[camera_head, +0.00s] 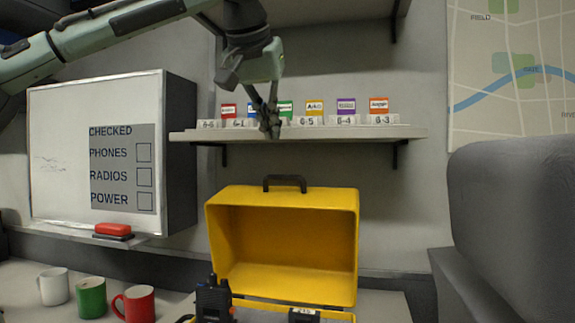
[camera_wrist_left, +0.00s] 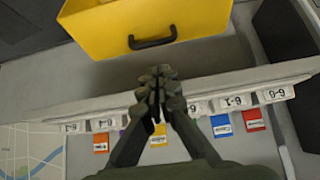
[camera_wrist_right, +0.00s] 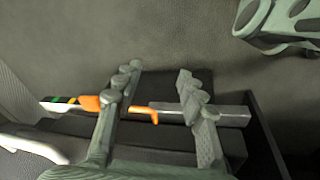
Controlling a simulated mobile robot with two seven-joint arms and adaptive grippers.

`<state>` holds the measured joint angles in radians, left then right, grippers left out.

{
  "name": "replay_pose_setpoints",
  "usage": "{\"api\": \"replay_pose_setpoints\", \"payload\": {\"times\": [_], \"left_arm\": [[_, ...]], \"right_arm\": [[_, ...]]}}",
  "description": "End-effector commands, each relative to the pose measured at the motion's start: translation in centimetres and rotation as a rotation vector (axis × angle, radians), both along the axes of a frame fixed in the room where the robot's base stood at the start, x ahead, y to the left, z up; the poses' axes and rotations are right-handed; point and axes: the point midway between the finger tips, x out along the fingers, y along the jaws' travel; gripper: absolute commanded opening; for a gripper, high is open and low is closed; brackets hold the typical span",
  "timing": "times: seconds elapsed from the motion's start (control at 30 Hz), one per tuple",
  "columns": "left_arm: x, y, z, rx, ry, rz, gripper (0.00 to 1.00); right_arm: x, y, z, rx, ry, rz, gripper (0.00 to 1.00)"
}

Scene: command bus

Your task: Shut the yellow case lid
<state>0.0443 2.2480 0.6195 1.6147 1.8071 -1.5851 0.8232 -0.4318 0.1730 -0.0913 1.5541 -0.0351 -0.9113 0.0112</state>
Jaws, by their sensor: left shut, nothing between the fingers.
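The yellow case (camera_head: 335,315) stands on the counter, with its lid (camera_head: 283,235) raised and its hollow inside facing me. A dark handle (camera_head: 285,181) is on the lid's upper edge; it also shows in the left wrist view (camera_wrist_left: 152,42), beside the yellow lid (camera_wrist_left: 210,15). My left gripper (camera_head: 270,132) is shut and empty, above the lid and apart from it. Its closed fingers also show in the left wrist view (camera_wrist_left: 160,95). My right gripper (camera_wrist_right: 158,95) is open in the right wrist view and out of the head view.
A wall shelf (camera_head: 350,133) with several coloured cards is behind my left gripper. A radio (camera_head: 213,300) stands before the case. Several mugs (camera_head: 91,297) are at left, a grey seat (camera_head: 515,220) at right. An orange-and-grey tool (camera_wrist_right: 150,110) shows behind my right fingers.

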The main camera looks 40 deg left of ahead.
Motion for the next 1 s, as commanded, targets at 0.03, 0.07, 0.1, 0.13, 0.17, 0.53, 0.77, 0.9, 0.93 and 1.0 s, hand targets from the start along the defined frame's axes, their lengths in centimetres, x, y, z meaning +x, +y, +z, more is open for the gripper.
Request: {"api": "replay_pose_setpoints", "payload": {"times": [0.03, 0.07, 0.1, 0.13, 0.17, 0.53, 0.77, 0.9, 0.93, 1.0], "left_arm": [[0.0, 0.0, 0.0, 0.0, 0.0, 0.0, 0.0], [0.1, 0.0, -0.1, 0.0, 0.0, 0.0, 0.0], [0.2, 0.1, -0.3, 0.0, 0.001, 0.0, 0.0], [0.4, 0.2, -0.6, 0.0, 0.001, 0.001, 0.0], [0.6, 0.3, -0.8, 0.0, 0.002, 0.0, 0.0], [4.3, 2.4, -5.7, -0.001, 0.003, 0.001, 0.0], [5.6, 3.2, -7.3, 0.0, 0.001, 0.001, 0.0], [5.8, 3.3, -7.5, 0.0, -0.001, 0.001, 0.0], [5.8, 3.3, -7.6, 0.0, -0.001, 0.001, 0.0], [5.8, 3.3, -7.5, 0.0, -0.001, 0.001, 0.0]], "right_arm": [[-0.1, 0.0, 0.0, 0.0, 0.002, 0.0, 0.4], [-0.1, 0.0, 0.0, 0.0, 0.002, 0.0, 0.4], [-0.2, 0.0, -0.1, 0.0, 0.003, 0.0, 0.4], [-0.2, -0.1, -0.1, -0.001, 0.004, -0.001, 0.4], [-0.3, -0.1, -0.1, -0.001, 0.005, 0.0, 0.4], [-1.2, -0.7, -0.4, -0.012, 0.021, 0.002, 0.4], [-1.1, -0.8, -0.5, -0.012, 0.017, 0.004, 0.4], [-1.0, -0.8, -0.5, -0.012, 0.015, 0.004, 0.4], [-1.0, -0.8, -0.5, -0.012, 0.014, 0.004, 0.4], [-0.8, -0.7, -0.5, -0.011, 0.012, 0.003, 0.4]]}}
